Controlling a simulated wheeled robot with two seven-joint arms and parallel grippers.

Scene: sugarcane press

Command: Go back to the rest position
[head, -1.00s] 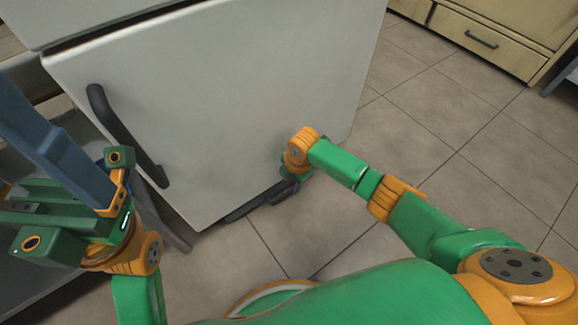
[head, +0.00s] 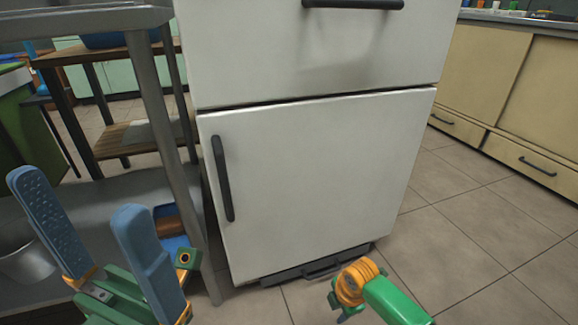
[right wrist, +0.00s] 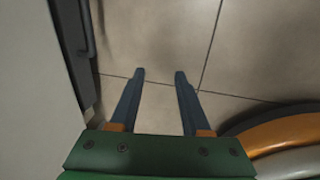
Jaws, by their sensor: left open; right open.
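My left gripper (head: 85,215) shows at the lower left of the head view. Its two blue fingers point up and stand wide apart with nothing between them, in front of the metal shelf. My right arm (head: 375,290) comes in at the bottom right of the head view, and its fingers are hidden there. In the right wrist view my right gripper (right wrist: 160,75) is open and empty, with its blue fingers over the tiled floor. The white fridge door is at its left in that view.
A white fridge (head: 310,180) with dark handles stands straight ahead, its doors shut. A metal shelf unit (head: 150,90) with a metal pot (head: 25,262) is at the left. Beige cabinets (head: 535,110) line the right. Tiled floor (head: 450,235) is free at the right.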

